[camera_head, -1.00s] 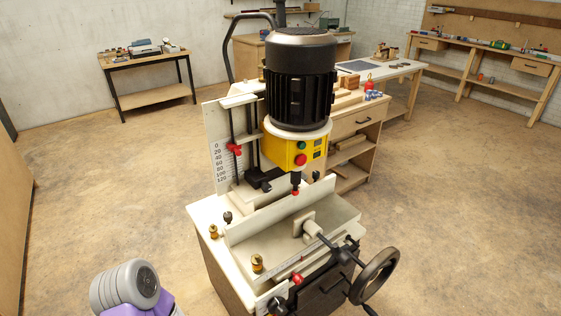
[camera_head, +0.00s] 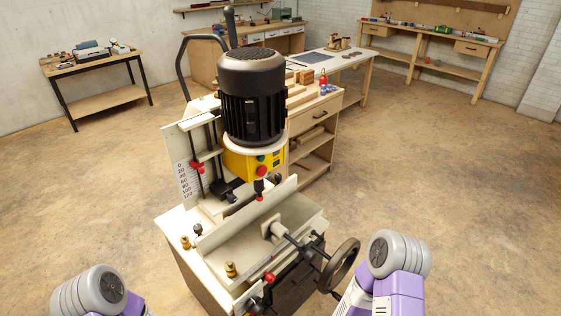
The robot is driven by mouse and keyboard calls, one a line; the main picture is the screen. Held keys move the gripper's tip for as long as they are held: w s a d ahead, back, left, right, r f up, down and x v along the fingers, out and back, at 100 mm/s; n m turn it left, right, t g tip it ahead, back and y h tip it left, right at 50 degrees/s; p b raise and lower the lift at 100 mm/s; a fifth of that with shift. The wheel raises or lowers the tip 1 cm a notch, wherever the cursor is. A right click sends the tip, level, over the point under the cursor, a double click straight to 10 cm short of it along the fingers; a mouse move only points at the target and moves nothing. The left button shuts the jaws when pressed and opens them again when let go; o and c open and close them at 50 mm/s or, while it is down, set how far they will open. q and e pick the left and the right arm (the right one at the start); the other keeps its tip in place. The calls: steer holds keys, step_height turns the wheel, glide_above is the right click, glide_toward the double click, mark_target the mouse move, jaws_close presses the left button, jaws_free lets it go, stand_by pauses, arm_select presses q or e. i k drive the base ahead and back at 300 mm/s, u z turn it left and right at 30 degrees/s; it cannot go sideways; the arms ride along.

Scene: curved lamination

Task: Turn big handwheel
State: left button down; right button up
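The big handwheel (camera_head: 340,264) is a dark ring on the front right of the machine. It stands upright on a shaft that runs to the clamp on the machine's pale table (camera_head: 213,249). My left arm is at the lower left, apart from the machine. Both grippers are outside the frame, so their state does not show.
The machine has a black motor (camera_head: 252,98), a yellow control box (camera_head: 250,164) and brass knobs (camera_head: 231,269). A wooden drawer cabinet (camera_head: 312,122) stands behind it. A small table (camera_head: 104,100) is at the back left. The floor to the right is open.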

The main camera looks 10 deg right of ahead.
mark_target(349, 248)
steer(key=z, duration=0.6)
steer(key=k, duration=1.4)
steer(key=u, duration=1.75)
steer(key=i, duration=2.15)
steer(key=z, duration=2.45)
